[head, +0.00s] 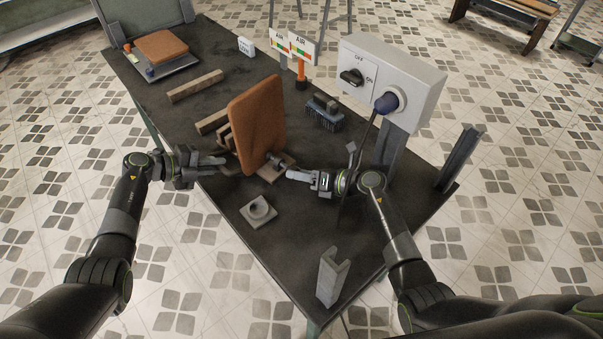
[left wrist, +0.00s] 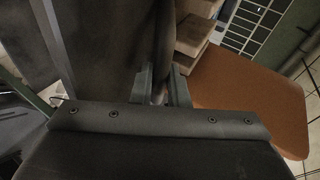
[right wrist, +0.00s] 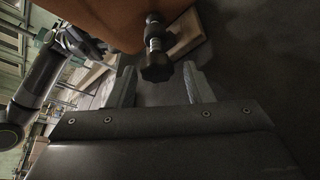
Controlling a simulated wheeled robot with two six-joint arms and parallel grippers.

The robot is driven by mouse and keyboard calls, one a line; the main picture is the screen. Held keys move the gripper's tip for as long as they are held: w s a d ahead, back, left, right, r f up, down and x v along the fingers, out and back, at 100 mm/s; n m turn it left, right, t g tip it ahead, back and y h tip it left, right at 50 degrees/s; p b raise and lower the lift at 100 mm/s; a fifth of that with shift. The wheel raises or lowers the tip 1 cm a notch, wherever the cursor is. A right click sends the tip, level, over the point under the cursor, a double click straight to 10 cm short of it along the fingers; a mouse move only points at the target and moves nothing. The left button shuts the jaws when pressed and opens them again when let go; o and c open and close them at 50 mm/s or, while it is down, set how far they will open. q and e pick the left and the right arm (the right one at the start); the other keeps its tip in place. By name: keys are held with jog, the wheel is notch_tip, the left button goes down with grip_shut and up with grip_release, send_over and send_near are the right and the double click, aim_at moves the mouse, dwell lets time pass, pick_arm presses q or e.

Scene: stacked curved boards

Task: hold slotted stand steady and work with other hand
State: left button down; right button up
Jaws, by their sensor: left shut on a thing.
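The slotted stand (head: 269,176) is of pale wood and stands on the dark table. A brown curved board (head: 257,125) stands upright in it; this board also fills the right of the left wrist view (left wrist: 250,95). My left gripper (head: 226,161) is at the stand's left side, shut on a part of it that is mostly hidden between the fingers. A dark knob on a short metal shaft (right wrist: 157,66) sticks out of the stand's near side, below the board. My right gripper (head: 289,174) is open, its fingers on either side of the knob, with gaps visible.
A second brown board (head: 160,46) lies on a grey tray at the far left. Wooden bars (head: 195,86) lie behind the stand. A switch box (head: 392,82) stands at right, near a brush (head: 325,115).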

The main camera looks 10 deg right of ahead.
pick_arm(q)
jog(key=shift+s+f, duration=0.1)
pick_arm(e)
jog(key=shift+o, duration=0.3)
jog(key=shift+a, duration=0.1)
pick_arm(q)
jog(key=shift+d, duration=0.15)
pick_arm(e)
jog(key=v, duration=1.2)
jog(key=shift+r, duration=0.1)
